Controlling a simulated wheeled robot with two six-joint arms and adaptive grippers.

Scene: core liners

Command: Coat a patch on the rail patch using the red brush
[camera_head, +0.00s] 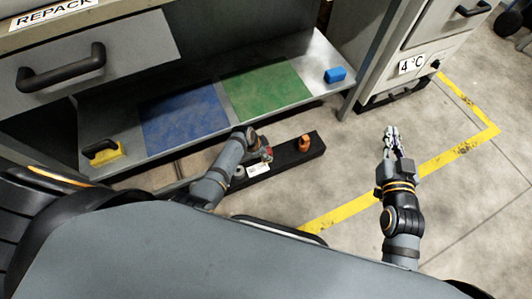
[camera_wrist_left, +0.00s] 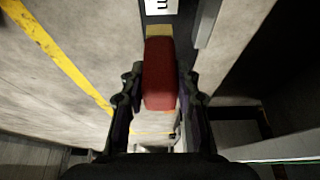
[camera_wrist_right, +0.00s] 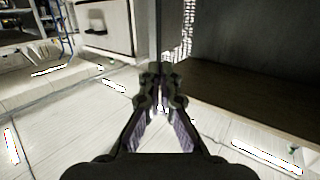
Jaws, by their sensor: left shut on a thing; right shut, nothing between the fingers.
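The red brush (camera_wrist_left: 159,75) sits between the fingers of my left gripper (camera_wrist_left: 158,88), which is shut on its red block-like body. A tan strip shows at the brush's far end, with a dark surface and a white label beyond. In the head view my left gripper (camera_head: 262,152) is low over a long black rail (camera_head: 311,150) in front of the shelf; only a little red shows there. I cannot tell whether the brush touches the rail. My right gripper (camera_head: 391,136) is shut and empty over the floor at right; it also shows in the right wrist view (camera_wrist_right: 160,82).
The grey shelf (camera_head: 320,55) holds a blue mat (camera_head: 184,117), a green mat (camera_head: 267,88), a blue block (camera_head: 335,74) and a yellow block with a black handle (camera_head: 106,158). An orange object (camera_head: 304,143) stands on the rail. The floor around my right gripper is clear.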

